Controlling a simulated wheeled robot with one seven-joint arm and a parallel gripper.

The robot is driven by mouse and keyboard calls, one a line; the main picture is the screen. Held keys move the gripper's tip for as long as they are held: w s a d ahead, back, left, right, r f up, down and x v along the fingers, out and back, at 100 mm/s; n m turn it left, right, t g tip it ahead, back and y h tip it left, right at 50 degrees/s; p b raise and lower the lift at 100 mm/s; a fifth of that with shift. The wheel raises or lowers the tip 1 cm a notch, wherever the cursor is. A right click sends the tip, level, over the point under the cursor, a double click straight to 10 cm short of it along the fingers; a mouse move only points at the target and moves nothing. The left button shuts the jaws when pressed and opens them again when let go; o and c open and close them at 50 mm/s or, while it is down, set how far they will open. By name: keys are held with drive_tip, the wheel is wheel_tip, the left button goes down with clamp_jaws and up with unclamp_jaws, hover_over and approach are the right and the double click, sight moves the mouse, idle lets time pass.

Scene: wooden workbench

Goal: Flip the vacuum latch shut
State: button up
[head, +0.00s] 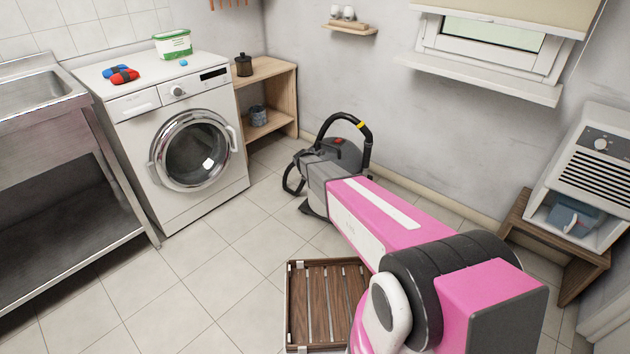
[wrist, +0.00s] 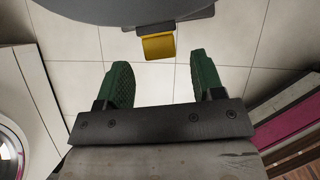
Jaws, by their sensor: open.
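The vacuum (head: 346,153), grey with a red button on top and a black hose, stands on the tiled floor by the back wall in the head view. Its rounded dark grey body (wrist: 180,14) fills the top of the wrist view. A yellow latch tab (wrist: 158,48) on a dark hinge sticks out from the body's edge there. My gripper (wrist: 160,70) has two green fingers, spread apart with bare floor between them. The latch is just ahead of the gap between the fingertips, apart from both. In the head view my arm hides the fingers and latch.
A washing machine (head: 185,140) stands left of the vacuum, with a wooden shelf (head: 270,100) beside it. A slatted wooden rack (head: 320,300) lies on the floor near my arm. A small wooden table (head: 520,217) is at right. The floor at centre left is clear.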

drive_tip(key=v, duration=0.7)
drive_tip(key=s+d+r+m+g+y, duration=0.1)
drive_tip(key=s+d+r+m, duration=0.2)
drive_tip(key=s+m, duration=0.6)
drive_tip(key=s+d+r+m+g+y, duration=0.1)
drive_tip(key=s+d+r+m+g, duration=0.1)
drive_tip(key=s+d+r+m, duration=0.2)
drive_tip(key=s+d+r+m+g+y, duration=0.1)
drive_tip(key=s+d+r+m, duration=0.3)
drive_tip(key=s+m, duration=1.2)
drive_tip(key=s+d, duration=0.3)
drive_tip(key=d, duration=0.1)
drive_tip(key=shift+s+r+g, duration=0.15)
drive_tip(key=shift+s+g, duration=0.1)
drive_tip(key=shift+g, duration=0.15)
